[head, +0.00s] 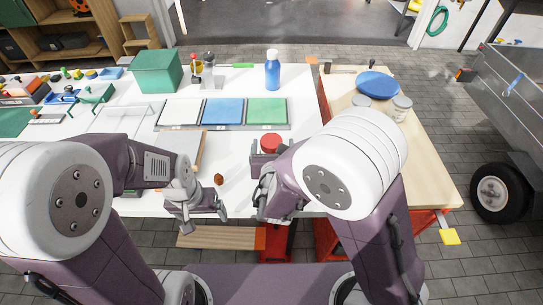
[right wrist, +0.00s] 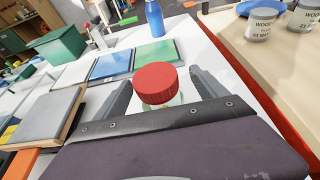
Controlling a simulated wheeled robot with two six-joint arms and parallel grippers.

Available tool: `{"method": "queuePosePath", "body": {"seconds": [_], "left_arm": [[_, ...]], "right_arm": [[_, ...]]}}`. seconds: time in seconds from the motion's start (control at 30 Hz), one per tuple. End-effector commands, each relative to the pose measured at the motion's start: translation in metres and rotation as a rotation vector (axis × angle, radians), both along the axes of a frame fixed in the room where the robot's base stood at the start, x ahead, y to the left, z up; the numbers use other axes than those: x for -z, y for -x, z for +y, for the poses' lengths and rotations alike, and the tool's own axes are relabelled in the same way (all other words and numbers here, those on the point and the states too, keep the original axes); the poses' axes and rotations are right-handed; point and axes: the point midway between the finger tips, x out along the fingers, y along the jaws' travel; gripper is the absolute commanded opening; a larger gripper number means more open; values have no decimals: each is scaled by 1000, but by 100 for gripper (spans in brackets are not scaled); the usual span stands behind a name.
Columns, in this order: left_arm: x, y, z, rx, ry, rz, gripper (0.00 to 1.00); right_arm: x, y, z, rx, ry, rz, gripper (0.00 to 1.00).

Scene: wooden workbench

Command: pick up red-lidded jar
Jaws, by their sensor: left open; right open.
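The red-lidded jar (head: 270,141) stands on the white worktop, just beyond my right gripper in the head view. In the right wrist view its red lid (right wrist: 156,83) shows between the two grey fingers, with a little clear body below; the rest is hidden behind the gripper's edge. My right gripper (head: 268,152) is open, a finger on each side of the jar, with gaps visible; it also shows in the right wrist view (right wrist: 160,84). My left gripper (head: 197,214) is open and empty near the front edge of the worktop.
Behind the jar lie white, blue and green panels (head: 267,111). A blue bottle (head: 272,73) and a green box (head: 157,72) stand further back. A small brown object (head: 219,179) lies between my grippers.

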Motion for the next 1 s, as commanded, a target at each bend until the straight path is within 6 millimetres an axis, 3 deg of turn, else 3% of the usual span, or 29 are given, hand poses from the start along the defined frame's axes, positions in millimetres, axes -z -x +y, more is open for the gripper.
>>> {"method": "queuePosePath", "body": {"seconds": [0.2,0.47,0.57,0.77,0.8,1.0], "left_arm": [[1,0,0,0,0,0,86],[1,0,0,0,0,0,86],[1,0,0,0,0,0,86],[1,0,0,0,0,0,86],[1,0,0,0,0,0,86],[0,0,0,0,0,0,86]], "right_arm": [[12,-35,4,4,0,1,82],[14,-41,5,1,0,1,82],[13,-40,5,1,0,1,60],[13,-40,5,1,-1,1,4],[13,-40,5,1,-1,1,0],[13,-41,5,1,-1,-1,0]]}}
